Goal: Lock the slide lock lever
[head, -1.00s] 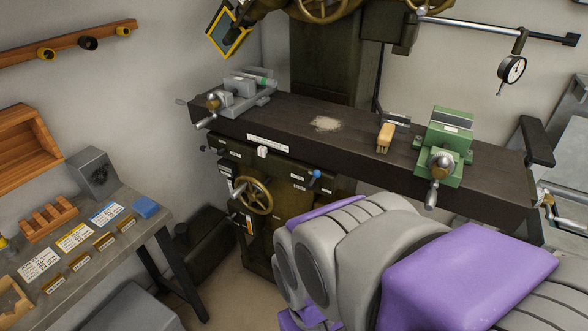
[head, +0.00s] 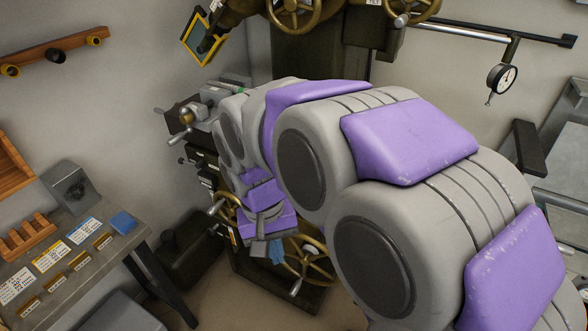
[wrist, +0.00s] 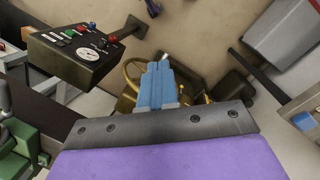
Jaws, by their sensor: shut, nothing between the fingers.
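My gripper (head: 277,252) hangs in front of the mill's lower front in the head view, its blue fingers beside a brass handwheel (head: 308,260). In the wrist view my gripper (wrist: 163,66) is shut and empty. Its fingers overlap a brass handwheel (wrist: 133,78) behind them; whether they touch it I cannot tell. I cannot make out the slide lock lever in either current view. My arm hides much of the machine's front and table in the head view.
A second handwheel (head: 226,212) is left of my gripper. A control panel with buttons (wrist: 85,48) and a green vise (wrist: 18,145) show in the wrist view. A side bench (head: 85,270) with cards stands at left, a dial indicator (head: 502,78) at upper right.

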